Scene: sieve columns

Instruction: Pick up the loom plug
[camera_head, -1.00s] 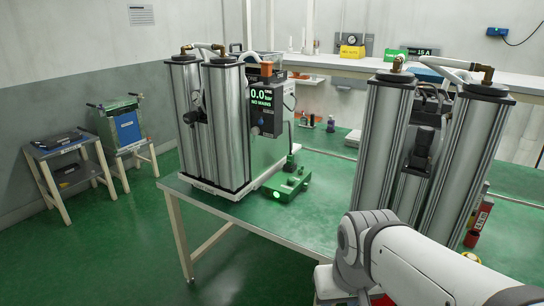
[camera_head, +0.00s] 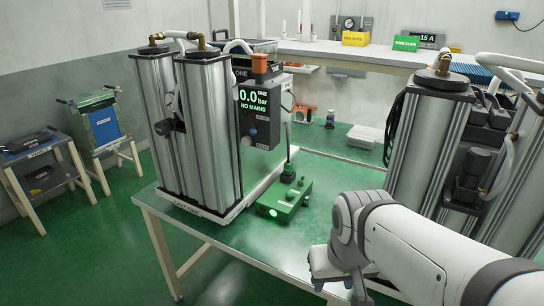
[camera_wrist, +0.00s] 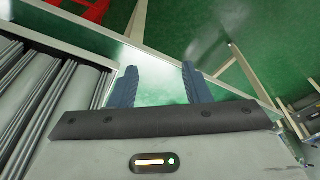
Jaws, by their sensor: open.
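I cannot make out the loom plug for sure in either view. A green fixture (camera_head: 284,200) with a lit round spot sits on the table in front of column unit ONE (camera_head: 258,105), with a dark upright piece rising from it. My gripper (camera_head: 338,290) is low over the table's front edge in the head view, nearer to me than the fixture. In the wrist view, my gripper (camera_wrist: 160,70) has its two blue-grey fingers apart with nothing between them.
Two tall metal columns (camera_head: 205,130) stand at the table's left, and another column unit (camera_head: 430,140) stands on the right. The green tabletop (camera_head: 240,240) is clear near the front edge. A white shelf (camera_head: 350,55) runs behind. Two small stands (camera_head: 45,175) are at left.

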